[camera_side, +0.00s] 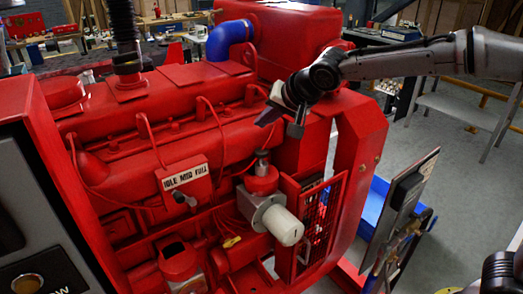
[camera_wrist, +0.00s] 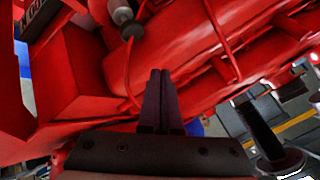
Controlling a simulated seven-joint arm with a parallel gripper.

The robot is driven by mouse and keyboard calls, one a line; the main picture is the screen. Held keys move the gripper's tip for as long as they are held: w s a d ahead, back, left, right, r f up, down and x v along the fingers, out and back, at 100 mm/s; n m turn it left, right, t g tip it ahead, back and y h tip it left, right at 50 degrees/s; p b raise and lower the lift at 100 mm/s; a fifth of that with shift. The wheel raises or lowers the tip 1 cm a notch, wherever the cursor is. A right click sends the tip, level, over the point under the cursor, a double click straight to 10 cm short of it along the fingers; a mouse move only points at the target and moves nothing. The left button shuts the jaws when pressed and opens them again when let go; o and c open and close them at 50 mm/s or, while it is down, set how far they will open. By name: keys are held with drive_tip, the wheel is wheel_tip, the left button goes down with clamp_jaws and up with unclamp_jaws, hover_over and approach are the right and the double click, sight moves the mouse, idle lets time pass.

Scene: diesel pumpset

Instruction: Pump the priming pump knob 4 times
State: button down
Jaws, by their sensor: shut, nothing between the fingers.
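The priming pump knob (camera_side: 262,157) is a small grey and dark knob. It stands upright on top of a red pump head (camera_side: 262,178) at the front of the engine, in the side view. A white canister (camera_side: 283,224) sticks out below it. My gripper (camera_side: 267,117) is above the knob and clearly apart from it, near the right end of the engine. In the wrist view the two dark fingers (camera_wrist: 157,98) lie together, shut and empty, over red engine parts. I cannot make out the knob for sure in the wrist view.
A lever with a plate marked IDLE MID FULL (camera_side: 184,178) is left of the pump. Thin red fuel lines (camera_side: 214,130) run above it. A red mesh guard (camera_side: 314,215) stands right of the pump. A blue pipe (camera_side: 228,38) rises behind. A control panel (camera_side: 45,220) fills the lower left.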

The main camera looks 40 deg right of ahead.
sight(262, 153)
wheel_tip(262, 153, up, 4)
idle(0.5)
drive_tip(key=shift+f, duration=4.4)
drive_tip(key=shift+f, duration=0.4)
drive_tip(key=shift+f, duration=0.2)
